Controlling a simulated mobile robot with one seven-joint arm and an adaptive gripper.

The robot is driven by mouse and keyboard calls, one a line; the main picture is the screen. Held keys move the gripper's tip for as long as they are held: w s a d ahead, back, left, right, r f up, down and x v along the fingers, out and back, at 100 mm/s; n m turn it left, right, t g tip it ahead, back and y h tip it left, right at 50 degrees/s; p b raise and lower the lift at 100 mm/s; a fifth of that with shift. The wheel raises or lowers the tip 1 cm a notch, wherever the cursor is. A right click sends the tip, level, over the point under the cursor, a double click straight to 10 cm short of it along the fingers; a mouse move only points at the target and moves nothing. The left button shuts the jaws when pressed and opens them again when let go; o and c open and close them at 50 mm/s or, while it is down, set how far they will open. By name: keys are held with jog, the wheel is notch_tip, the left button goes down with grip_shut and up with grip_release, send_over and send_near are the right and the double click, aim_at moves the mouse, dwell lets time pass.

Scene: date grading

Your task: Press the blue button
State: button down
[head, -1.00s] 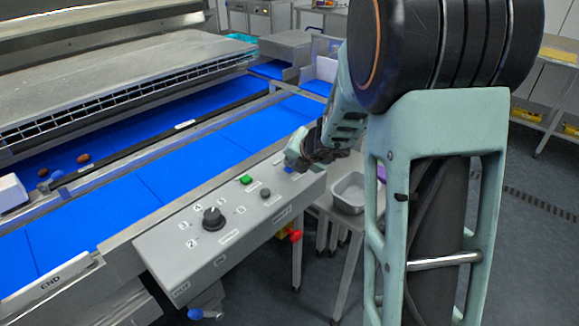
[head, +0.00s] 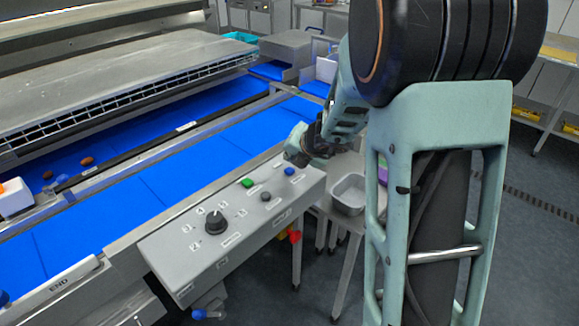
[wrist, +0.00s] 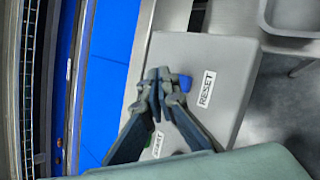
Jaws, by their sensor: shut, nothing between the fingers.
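The blue button (head: 290,171) sits at the far right end of the grey control panel (head: 190,262), on its sloping top. In the wrist view the blue button (wrist: 186,84) shows just right of the fingertips, next to a RESET label (wrist: 206,89), partly covered by a finger. My gripper (head: 294,152) is shut and empty. It hangs above the panel's far edge, just beyond the button in the head view. In the wrist view its closed fingertips (wrist: 163,76) lie beside the button; I cannot tell for certain whether they touch it.
The panel also carries a green button (head: 248,183), a dark small button (head: 265,196) and a black knob (head: 214,222). A blue conveyor belt (head: 170,184) runs behind it. A metal bin (head: 348,192) stands on a small table to the right.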

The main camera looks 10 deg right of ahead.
aim_at(291, 171)
notch_tip(291, 171, up, 4)
jog(key=p, duration=0.3)
dwell(0.6)
